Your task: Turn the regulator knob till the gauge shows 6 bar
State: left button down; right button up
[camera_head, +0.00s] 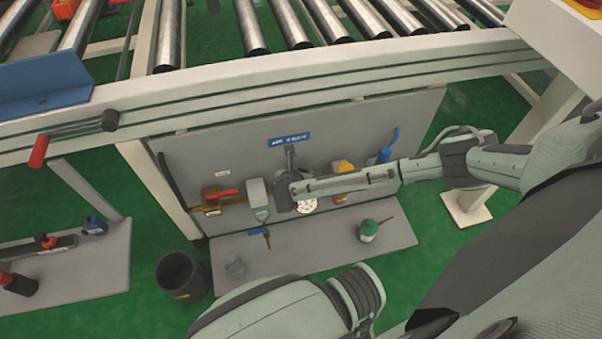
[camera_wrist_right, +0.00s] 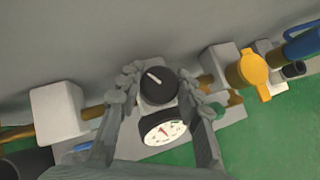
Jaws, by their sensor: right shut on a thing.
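The regulator knob (camera_wrist_right: 158,86) is black and round with a white pointer mark, slanted toward the upper left in the right wrist view. My right gripper (camera_wrist_right: 158,92) has its fingers on both sides of the knob and is shut on it. The gauge (camera_wrist_right: 163,130) has a white dial and black rim, just below the knob. A red needle shows near the dial's middle, but the numbers are too small to read. In the head view the gauge (camera_head: 307,206) sits beside my right gripper (camera_head: 284,196), which hides the knob. My left gripper is not in view.
A brass pipe line crosses the grey panel (camera_head: 400,120), with a red-handled valve (camera_head: 220,194) left and a yellow part (camera_wrist_right: 254,72) and blue handle (camera_head: 389,146) right. A green-topped bottle (camera_head: 367,230) stands on the shelf below. A roller conveyor (camera_head: 270,75) runs above.

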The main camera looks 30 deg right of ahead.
jog(key=shift+d+m+g+h, duration=0.1)
jog(key=shift+m+g+h, duration=0.2)
jog(key=shift+m, duration=0.3)
jog(key=o, duration=0.9)
jog(key=shift+s+a+r, duration=0.2)
jog(key=shift+a+r, duration=0.15)
jog(key=shift+r, duration=0.05)
jog(key=v, duration=1.1)
jog(key=shift+w, duration=0.15)
jog(key=shift+a, duration=0.1)
